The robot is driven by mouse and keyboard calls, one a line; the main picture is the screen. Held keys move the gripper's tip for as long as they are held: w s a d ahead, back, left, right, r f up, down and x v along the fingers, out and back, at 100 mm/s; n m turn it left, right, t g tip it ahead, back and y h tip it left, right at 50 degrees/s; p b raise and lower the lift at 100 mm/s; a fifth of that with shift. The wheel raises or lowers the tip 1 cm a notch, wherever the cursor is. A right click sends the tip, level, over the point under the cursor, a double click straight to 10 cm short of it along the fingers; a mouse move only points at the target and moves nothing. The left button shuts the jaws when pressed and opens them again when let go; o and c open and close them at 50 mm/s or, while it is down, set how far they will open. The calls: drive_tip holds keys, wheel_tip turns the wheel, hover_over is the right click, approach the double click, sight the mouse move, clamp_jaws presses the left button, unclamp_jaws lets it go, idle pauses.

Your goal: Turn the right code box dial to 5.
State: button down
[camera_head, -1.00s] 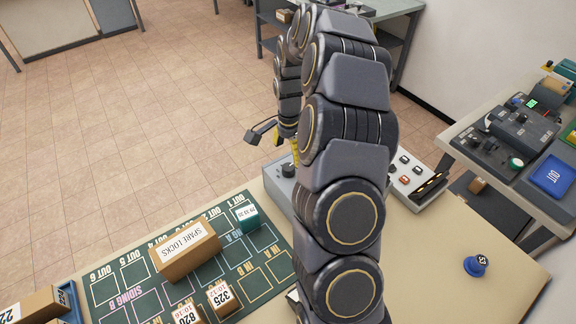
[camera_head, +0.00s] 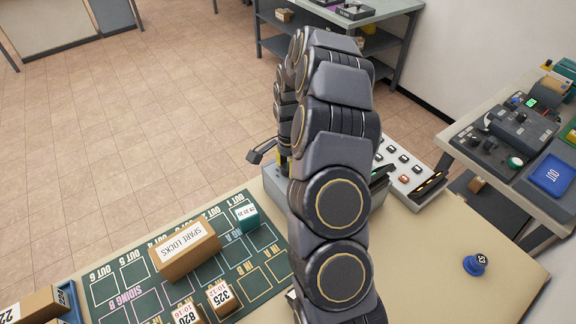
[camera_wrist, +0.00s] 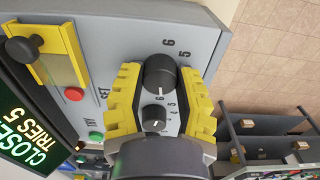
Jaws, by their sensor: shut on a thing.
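The grey code box (camera_head: 274,186) stands at the table's far edge, mostly behind my arm in the head view. In the wrist view its face (camera_wrist: 203,38) fills the upper part. A large dark dial (camera_wrist: 160,74) sits between the yellow fingertips of my gripper (camera_wrist: 161,88), which is shut on it. A smaller dark dial (camera_wrist: 155,118) with a white pointer line shows between the fingers, nearer the palm. Numbers such as 5 and 6 are printed around the dials. The gripped dial's exact setting is hard to read.
The box's display (camera_wrist: 28,130) reads "CLOSED" and "TRIES 5". A red button (camera_wrist: 74,94), a green button (camera_wrist: 96,136) and a dark-knobbed lever (camera_wrist: 24,48) lie beside the left finger. A button panel (camera_head: 408,170) stands right of my arm.

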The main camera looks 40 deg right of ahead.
drive_tip(key=n, duration=0.5)
drive_tip(key=shift+f+n, duration=0.1)
drive_tip(key=shift+n, duration=0.2)
drive_tip(key=n, duration=1.2)
drive_tip(key=shift+n, duration=0.3)
drive_tip(key=n, duration=0.5)
drive_tip(key=shift+n, duration=0.4)
drive_tip(key=c, duration=0.6)
unclamp_jaws()
drive_tip(key=shift+c, duration=0.2)
